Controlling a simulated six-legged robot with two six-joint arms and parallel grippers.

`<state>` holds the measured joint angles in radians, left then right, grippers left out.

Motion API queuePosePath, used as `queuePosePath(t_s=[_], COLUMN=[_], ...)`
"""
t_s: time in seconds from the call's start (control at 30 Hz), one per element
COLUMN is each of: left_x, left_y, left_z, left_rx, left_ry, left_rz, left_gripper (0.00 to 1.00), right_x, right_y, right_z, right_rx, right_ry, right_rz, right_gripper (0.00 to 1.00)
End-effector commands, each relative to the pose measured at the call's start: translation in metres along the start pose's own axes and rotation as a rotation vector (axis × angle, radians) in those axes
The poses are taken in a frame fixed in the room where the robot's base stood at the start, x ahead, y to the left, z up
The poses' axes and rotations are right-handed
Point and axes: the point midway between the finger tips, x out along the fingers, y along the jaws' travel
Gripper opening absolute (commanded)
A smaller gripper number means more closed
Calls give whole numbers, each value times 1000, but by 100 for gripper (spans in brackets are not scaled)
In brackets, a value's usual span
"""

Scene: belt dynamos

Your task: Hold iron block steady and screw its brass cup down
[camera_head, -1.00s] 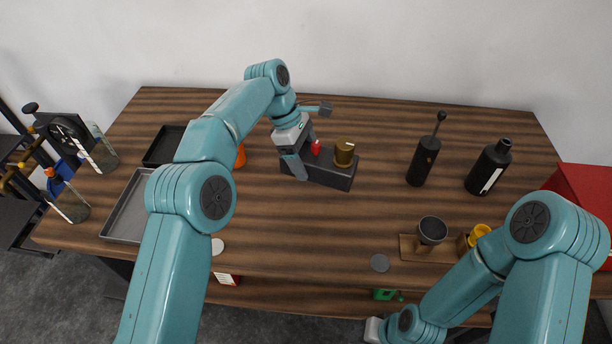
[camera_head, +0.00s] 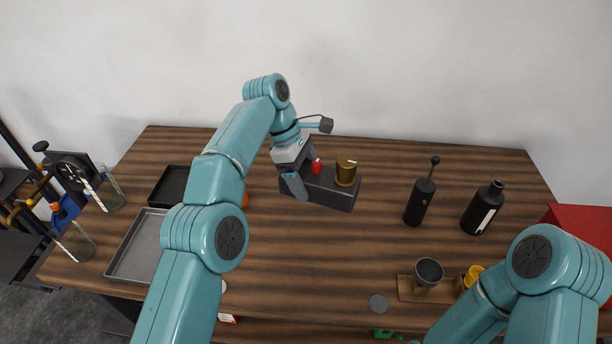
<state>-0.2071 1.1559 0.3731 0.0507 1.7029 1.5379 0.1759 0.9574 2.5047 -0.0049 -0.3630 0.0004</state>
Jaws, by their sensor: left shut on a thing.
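The dark iron block (camera_head: 330,190) lies on the wooden table at the middle back. The brass cup (camera_head: 346,171) stands upright on the block's right part. A small red piece (camera_head: 317,166) is on the block beside the left gripper. My left gripper (camera_head: 299,187) is shut on the block's left end, with one finger showing on the near side. How far the cup is screwed down cannot be told. My right arm comes in at the lower right, and its gripper is out of the picture.
A black bottle (camera_head: 484,207) and a black handled cylinder (camera_head: 420,201) stand at the right. A dark cup on a wooden stand (camera_head: 411,290) is at the front right. Grey tray (camera_head: 127,258) and black tray (camera_head: 168,187) lie left. The table's middle is clear.

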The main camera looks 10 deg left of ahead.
Motion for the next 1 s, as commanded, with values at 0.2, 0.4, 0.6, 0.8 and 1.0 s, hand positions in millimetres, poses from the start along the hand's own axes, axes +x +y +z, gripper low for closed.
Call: queuePosePath(t_s=[0.2,0.4,0.6,0.8,1.0], left_x=[21,37,54,72,88], left_y=[0,0,0,0,0], left_z=[-8,-15,-22,-30,-36], left_rx=[1,1,1,1,0], left_ry=[-2,-2,-2,-2,-2], left_rz=[4,4,4,4,4], left_gripper=[0,0,0,0,0], right_x=[20,33,46,58,69], right_y=[7,12,17,21,25], right_z=[0,-1,-1,-1,-1], right_rx=[0,0,0,0,0], right_ry=[0,0,0,0,0], right_rz=[0,0,0,0,0], right_gripper=[43,43,43,43,43])
